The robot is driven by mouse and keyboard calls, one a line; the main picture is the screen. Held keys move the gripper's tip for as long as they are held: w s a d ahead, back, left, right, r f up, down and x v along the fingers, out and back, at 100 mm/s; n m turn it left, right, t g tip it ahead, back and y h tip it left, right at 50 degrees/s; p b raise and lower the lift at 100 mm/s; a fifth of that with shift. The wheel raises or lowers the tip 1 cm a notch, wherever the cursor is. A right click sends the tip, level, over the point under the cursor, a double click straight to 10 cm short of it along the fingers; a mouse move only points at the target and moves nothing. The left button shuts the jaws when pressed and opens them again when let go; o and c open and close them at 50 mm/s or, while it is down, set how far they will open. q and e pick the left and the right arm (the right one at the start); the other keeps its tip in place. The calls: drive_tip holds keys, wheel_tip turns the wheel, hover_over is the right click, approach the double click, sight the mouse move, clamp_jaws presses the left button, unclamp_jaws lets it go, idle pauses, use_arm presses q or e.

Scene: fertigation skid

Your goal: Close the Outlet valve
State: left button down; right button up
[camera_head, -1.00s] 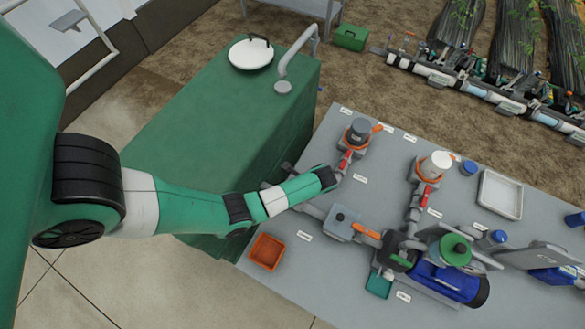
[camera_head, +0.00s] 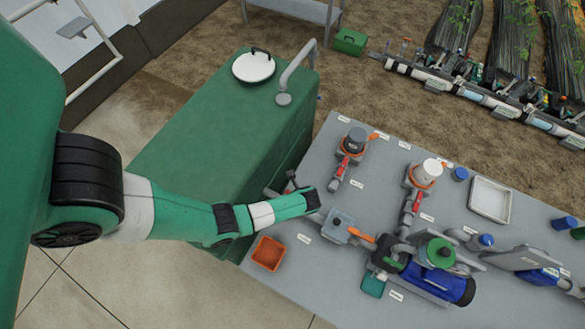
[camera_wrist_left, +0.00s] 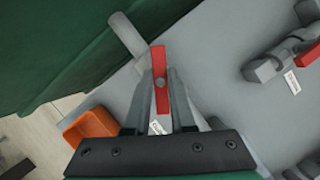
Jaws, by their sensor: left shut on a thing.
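The Outlet valve's red handle (camera_wrist_left: 160,80) shows in the left wrist view, on a grey pipe (camera_wrist_left: 127,35) that runs from the green tank. The handle lies at a slant to the pipe. My left gripper (camera_wrist_left: 160,90) is shut on this red handle, one finger on each side. In the head view my left gripper (camera_head: 312,199) is at the tank side of the grey table and hides the handle. The valve's label in the wrist view is too small to read. My right gripper is not in view.
The green tank (camera_head: 200,130) stands left of the grey table (camera_head: 330,265). An orange tray (camera_head: 268,253) lies near the arm. A grey filter housing (camera_head: 340,222) with an orange lever, other red-handled valves (camera_head: 340,172) and a blue pump (camera_head: 440,283) crowd the right.

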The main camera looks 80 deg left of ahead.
use_arm(q)
drive_tip(key=m+t+p, duration=0.1)
drive_tip(key=m, duration=0.1)
drive_tip(key=m+p, duration=0.2)
drive_tip(key=m+t+p, duration=0.1)
drive_tip(key=m, duration=0.1)
drive_tip(key=shift+s+r+t+p, duration=0.1)
drive_tip(key=shift+r+t+p, duration=0.2)
drive_tip(key=shift+p, duration=0.1)
drive_tip(key=m+t+p, duration=0.1)
drive_tip(key=m+p, duration=0.1)
drive_tip(key=m, duration=0.2)
drive_tip(key=shift+f+h, duration=0.15)
drive_tip(key=shift+h, duration=0.25)
drive_tip(key=shift+m+t+p, duration=0.4)
drive_tip(key=shift+m+p, duration=0.15)
drive_tip(key=shift+m, duration=0.05)
drive_tip(key=shift+f, duration=0.15)
drive_tip(key=c, duration=0.8)
unclamp_jaws()
drive_tip(key=shift+o, duration=0.2)
